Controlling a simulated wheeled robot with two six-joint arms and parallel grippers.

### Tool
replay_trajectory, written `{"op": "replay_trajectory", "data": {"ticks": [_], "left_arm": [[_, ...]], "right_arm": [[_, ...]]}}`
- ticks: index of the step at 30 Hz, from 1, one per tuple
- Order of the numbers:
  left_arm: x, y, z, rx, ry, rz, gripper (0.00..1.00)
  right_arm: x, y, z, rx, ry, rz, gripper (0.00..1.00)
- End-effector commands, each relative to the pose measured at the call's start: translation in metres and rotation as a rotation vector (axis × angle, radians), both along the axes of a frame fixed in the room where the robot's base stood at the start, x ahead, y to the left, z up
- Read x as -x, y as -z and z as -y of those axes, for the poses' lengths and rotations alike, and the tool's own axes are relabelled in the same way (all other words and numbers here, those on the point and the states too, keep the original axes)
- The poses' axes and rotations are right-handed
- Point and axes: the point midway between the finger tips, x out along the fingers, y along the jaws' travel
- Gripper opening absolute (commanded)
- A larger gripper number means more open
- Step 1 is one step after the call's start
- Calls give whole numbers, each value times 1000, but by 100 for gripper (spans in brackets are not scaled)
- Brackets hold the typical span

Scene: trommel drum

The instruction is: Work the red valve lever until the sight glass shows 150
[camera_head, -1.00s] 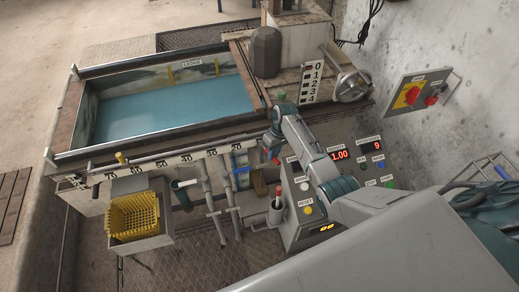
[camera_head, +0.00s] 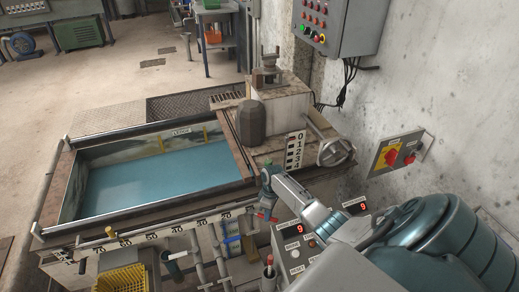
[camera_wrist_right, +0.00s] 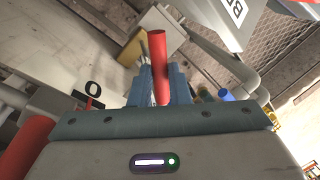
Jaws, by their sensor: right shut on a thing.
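My right gripper (camera_head: 265,205) reaches down at the front edge of the tank (camera_head: 70,168), left of the control panel. In the right wrist view its blue fingers are shut on a red cylindrical handle (camera_wrist_right: 160,68), which I take to be the red valve lever. The handle stands up between the fingers. In the head view a bit of red (camera_head: 265,216) shows at the fingertips, and the rest is hidden by the gripper. A board marked 0 to 4 (camera_head: 295,150) stands at the tank's right end. I cannot identify a sight glass reading. My left gripper is not in view.
A handwheel (camera_head: 338,150) stands behind my right forearm. The control panel (camera_head: 283,246), with red digits and buttons, lies beneath that arm. A yellow basket (camera_head: 122,279) is at lower left. Pipes run along the tank front. A wall switch box (camera_head: 398,150) is at right.

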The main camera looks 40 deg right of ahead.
Motion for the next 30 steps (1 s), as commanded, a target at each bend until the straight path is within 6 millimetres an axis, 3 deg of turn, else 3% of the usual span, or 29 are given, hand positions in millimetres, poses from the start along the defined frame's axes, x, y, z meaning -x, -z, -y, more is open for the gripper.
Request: {"op": "replay_trajectory", "data": {"ticks": [13, 14, 17, 26, 30], "left_arm": [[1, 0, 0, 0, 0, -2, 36], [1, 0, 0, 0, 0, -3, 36], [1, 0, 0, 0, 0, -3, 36], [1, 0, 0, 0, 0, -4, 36], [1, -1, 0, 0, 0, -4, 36]], "right_arm": [[1, -1, 3, 0, -5, 4, 0], [1, -1, 3, 0, -5, 4, 18], [1, -1, 3, 0, -5, 4, 38], [1, -1, 3, 0, -5, 2, 38], [0, -14, 6, 1, -5, 3, 38]]}}
